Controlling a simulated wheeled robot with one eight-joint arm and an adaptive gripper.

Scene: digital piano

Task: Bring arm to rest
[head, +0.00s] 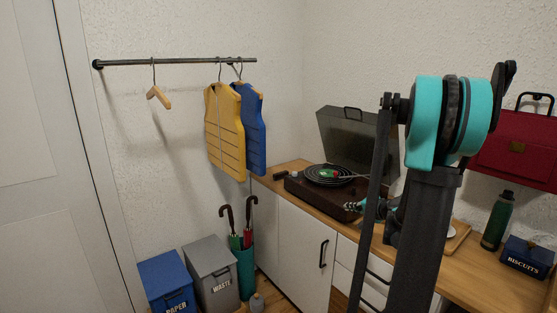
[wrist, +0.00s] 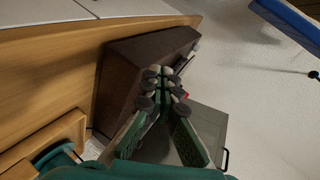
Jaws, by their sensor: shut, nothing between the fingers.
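My gripper (head: 350,207) is partly hidden behind my own arm in the head view, at the front right of a brown record player (head: 310,197). Its fingers are together and hold nothing. In the wrist view the closed fingertips of my gripper (wrist: 165,82) appear in front of the brown record player (wrist: 125,75); I cannot tell whether they touch it. The player's grey lid (head: 350,130) stands open, and a black record (head: 320,176) lies on the turntable. My arm rises at the right of the head view, in front of the counter.
The wooden counter (head: 480,272) carries a green bottle (head: 497,222) and a biscuits tin (head: 530,256) at the right. A yellow vest (head: 224,130) and a blue vest (head: 254,130) hang left of the record player. Bins and an umbrella stand (head: 245,268) are on the floor.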

